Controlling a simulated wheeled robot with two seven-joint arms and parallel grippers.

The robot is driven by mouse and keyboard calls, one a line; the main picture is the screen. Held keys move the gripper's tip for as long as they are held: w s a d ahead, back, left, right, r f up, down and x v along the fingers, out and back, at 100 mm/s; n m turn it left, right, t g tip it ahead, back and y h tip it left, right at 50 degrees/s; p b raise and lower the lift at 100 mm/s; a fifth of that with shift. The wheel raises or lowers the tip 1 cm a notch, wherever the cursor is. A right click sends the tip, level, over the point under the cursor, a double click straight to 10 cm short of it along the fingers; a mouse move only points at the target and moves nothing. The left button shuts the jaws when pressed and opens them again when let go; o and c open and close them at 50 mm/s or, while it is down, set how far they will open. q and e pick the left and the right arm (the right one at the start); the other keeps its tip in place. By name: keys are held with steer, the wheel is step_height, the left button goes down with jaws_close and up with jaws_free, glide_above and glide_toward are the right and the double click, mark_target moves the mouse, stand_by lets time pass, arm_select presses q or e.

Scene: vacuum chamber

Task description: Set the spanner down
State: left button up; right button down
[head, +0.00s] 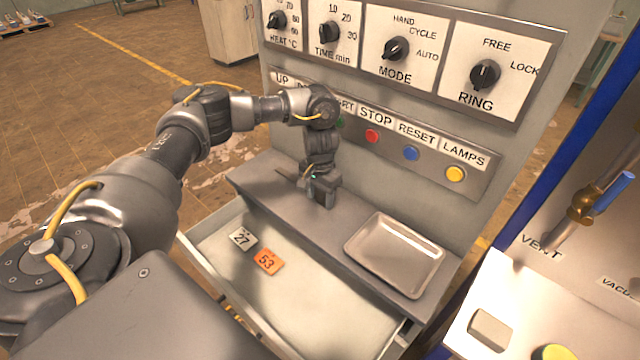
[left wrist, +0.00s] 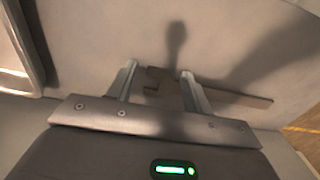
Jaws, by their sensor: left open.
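The spanner (left wrist: 235,97) lies on the grey ledge in the left wrist view. It appears to rest flat, its jaw end between my fingers and its handle running out to the right. In the head view a thin end of the spanner (head: 286,174) shows just left of my left gripper (head: 318,200). My left gripper (left wrist: 158,72) is open, its two fingers apart around the spanner and pointing down at the ledge. Whether either finger touches the spanner, I cannot tell. My right gripper is in neither view.
A shallow metal tray (head: 402,254) sits on the ledge (head: 335,228) to the right of the gripper. Below is an open drawer (head: 300,305) with tags 27 (head: 243,238) and 53 (head: 267,261). The panel's knobs and buttons (head: 411,153) rise just behind the arm.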

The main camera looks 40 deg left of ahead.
arm_select(q)
step_height(320, 180, up, 12)
steer(key=shift+f, duration=0.25)
stand_by(0.5)
